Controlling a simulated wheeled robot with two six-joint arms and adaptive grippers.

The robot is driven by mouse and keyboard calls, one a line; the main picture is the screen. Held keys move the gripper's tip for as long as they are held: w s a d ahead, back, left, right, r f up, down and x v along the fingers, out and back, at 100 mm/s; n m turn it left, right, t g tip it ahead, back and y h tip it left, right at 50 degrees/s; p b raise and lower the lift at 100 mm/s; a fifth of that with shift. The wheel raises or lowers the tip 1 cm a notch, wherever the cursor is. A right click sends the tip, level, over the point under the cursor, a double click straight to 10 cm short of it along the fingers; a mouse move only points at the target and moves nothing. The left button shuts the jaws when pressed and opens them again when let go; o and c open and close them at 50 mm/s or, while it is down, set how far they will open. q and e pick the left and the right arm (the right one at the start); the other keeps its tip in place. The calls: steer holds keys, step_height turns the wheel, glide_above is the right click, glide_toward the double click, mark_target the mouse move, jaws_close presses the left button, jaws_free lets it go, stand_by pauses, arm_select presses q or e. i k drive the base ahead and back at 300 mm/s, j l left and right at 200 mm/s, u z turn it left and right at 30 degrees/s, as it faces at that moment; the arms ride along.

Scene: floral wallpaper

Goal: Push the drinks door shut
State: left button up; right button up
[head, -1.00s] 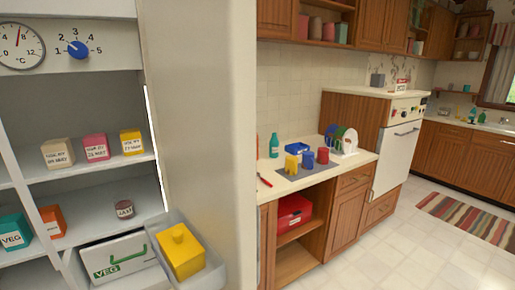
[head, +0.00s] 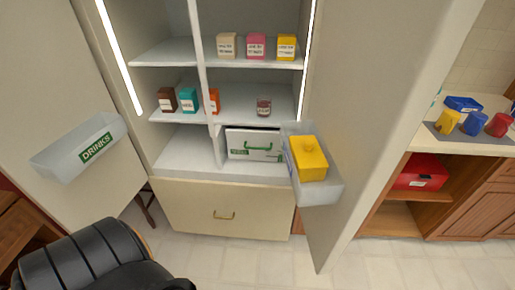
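The drinks door (head: 60,112) is the left door of the tall cream cabinet, seen in the head view. It stands swung wide open to the left. A pale bin (head: 62,160) with a green DRINKS label is fixed to its inner face and looks empty. The cabinet's shelves (head: 165,52) are exposed. The right door (head: 365,110) also stands open, with a bin (head: 322,192) holding a yellow lidded container (head: 309,158). Neither of my grippers is in view.
Small labelled boxes, a jar (head: 263,106) and a white VEG drawer (head: 254,145) are inside the cabinet. A closed drawer (head: 222,205) lies below. Floor shows in front.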

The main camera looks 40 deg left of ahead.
mark_target(65, 143)
steer(key=u, duration=1.45)
steer(key=k+j+u, duration=0.1)
steer(key=j, duration=0.5)
